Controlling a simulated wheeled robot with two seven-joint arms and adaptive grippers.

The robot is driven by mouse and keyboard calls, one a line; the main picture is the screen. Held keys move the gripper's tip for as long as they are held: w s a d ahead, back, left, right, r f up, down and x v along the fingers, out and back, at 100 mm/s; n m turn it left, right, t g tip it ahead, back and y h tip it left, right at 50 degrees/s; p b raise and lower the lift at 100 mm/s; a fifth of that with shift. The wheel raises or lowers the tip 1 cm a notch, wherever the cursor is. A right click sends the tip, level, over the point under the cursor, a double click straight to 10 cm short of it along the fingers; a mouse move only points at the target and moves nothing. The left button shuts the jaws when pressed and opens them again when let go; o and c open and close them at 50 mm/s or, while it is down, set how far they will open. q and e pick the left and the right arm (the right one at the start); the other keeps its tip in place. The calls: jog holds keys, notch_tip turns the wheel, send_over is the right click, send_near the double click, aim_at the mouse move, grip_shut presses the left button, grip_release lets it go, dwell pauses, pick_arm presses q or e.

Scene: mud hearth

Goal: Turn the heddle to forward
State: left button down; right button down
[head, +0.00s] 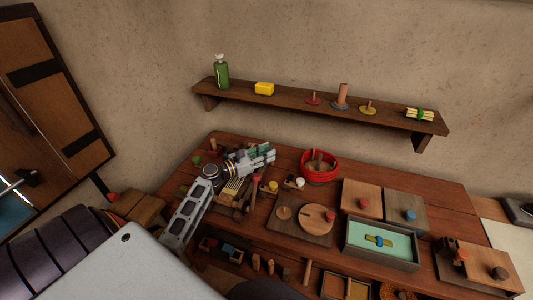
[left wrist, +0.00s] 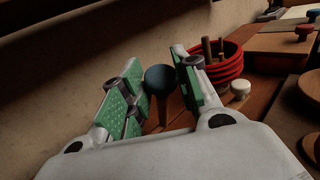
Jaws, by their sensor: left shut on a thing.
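My left gripper (head: 266,155) reaches in over the left part of the wooden table. In the left wrist view its green-padded fingers (left wrist: 158,88) are shut on a dark blue ball knob (left wrist: 160,78) on a short brown stem. The stem's lower end is hidden behind the gripper body. In the head view the gripper covers the knob. Just below the gripper is a small wooden frame with pale yellow strands (head: 233,186), which looks like the loom. Whether the knob belongs to the heddle, and which way it is turned, I cannot tell.
A red coiled basket (head: 320,175) holding wooden pieces stands right of the gripper. A small white-topped knob (head: 299,183) is close beside it. A round wooden disc (head: 318,217), lidded boxes (head: 362,198) and a teal-lined tray (head: 350,251) fill the right. A shelf (head: 300,101) hangs above.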

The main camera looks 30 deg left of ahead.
pick_arm(q)
jog(key=shift+s+d+f, duration=0.15)
jog(key=shift+f, duration=0.45)
jog(key=c, duration=1.4)
grip_release()
jog(key=shift+o, duration=1.7)
jog(key=shift+r, duration=0.35)
jog(key=v, duration=1.2)
jog(key=shift+f, duration=0.1)
